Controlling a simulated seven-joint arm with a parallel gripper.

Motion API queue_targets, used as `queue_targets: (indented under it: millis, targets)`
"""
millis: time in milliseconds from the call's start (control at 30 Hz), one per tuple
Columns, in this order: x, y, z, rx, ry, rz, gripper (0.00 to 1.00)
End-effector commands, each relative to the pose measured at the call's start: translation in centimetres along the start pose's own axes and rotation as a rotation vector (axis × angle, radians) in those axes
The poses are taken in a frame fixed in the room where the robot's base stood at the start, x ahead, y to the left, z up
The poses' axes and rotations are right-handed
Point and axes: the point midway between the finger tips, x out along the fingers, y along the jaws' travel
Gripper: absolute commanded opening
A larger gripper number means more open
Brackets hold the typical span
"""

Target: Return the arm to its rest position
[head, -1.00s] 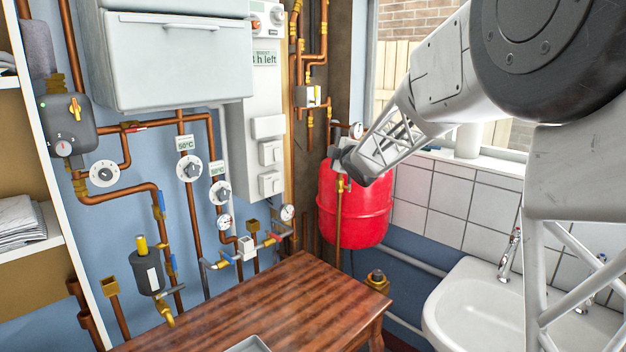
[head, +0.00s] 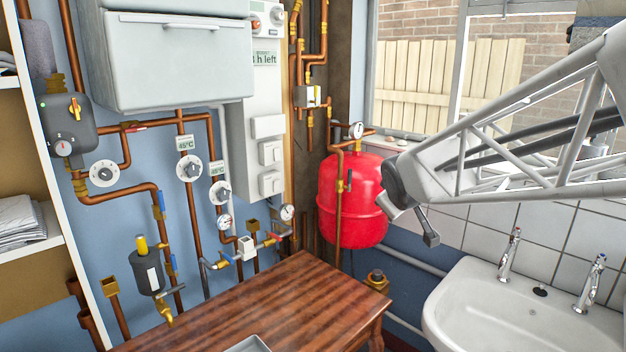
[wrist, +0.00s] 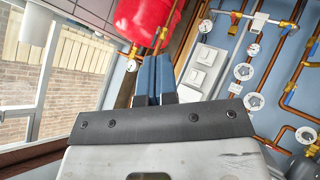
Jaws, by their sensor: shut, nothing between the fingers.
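My gripper (wrist: 153,82) shows in the wrist view as two dark blue fingers side by side, shut with nothing between them. Its dark grey mount lies across the middle of that view. In the head view my arm reaches in from the right edge, and its end with the gripper (head: 430,238) hangs in front of the tiled wall, just right of the red tank (head: 348,205). It is above the table and the sink and holds nothing. The fingers are small and hard to make out there. The red tank also shows at the top of the wrist view (wrist: 145,18).
A wooden table (head: 270,305) stands at the front, and a white sink (head: 520,310) with two taps is below my arm at right. Copper pipes, valves and dials (head: 190,168) cover the blue wall. A window (head: 420,80) is behind the arm. Shelves with folded cloth (head: 18,220) stand at left.

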Motion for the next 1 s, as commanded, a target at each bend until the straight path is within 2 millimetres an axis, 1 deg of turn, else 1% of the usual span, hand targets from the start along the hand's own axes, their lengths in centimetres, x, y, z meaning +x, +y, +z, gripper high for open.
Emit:
queue_targets:
  millis: [33,100,367,500,700,833,900,1000]
  targets:
    - [-1.2,-0.6,1.4,0.034,-0.030,-0.010,0.00]
    - [-2.6,-1.5,3.4,0.085,-0.078,-0.029,0.00]
    - [-7.9,-5.5,10.6,0.273,-0.255,-0.098,0.00]
    - [-10.8,-8.1,14.4,0.370,-0.353,-0.138,0.00]
    - [-14.6,-11.9,19.4,0.500,-0.485,-0.194,0.00]
    - [-16.5,-14.0,21.9,0.561,-0.554,-0.224,0.00]
    - [-17.2,-14.8,22.8,0.583,-0.579,-0.235,0.00]
    - [-17.8,-15.5,23.6,0.605,-0.604,-0.246,0.00]
